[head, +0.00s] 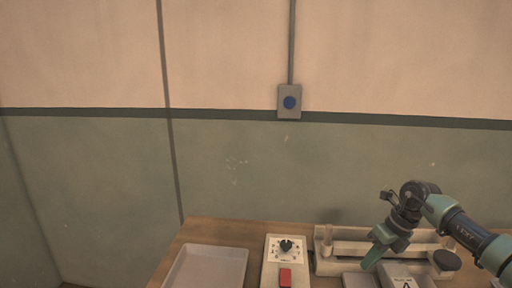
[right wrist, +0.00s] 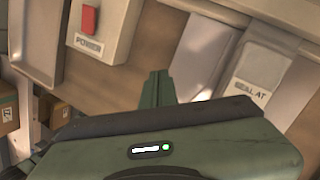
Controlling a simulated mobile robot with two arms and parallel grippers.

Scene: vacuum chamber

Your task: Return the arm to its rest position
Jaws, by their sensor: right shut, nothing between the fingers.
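My right arm comes in from the right in the head view. Its green gripper (head: 374,257) points down and to the left over the table, above the front of a pale rack. In the right wrist view the gripper (right wrist: 157,76) is shut, with its fingers together and nothing between them. Beyond the fingers are the wooden table edge and a control box (right wrist: 105,28) with a red switch marked POWER. My left gripper is not in view.
The wooden table (head: 212,231) holds a grey tray (head: 243,263), the control box (head: 270,270) with a black dial, and a beige rack (head: 322,250). Cardboard boxes (right wrist: 62,112) show at lower left in the wrist view.

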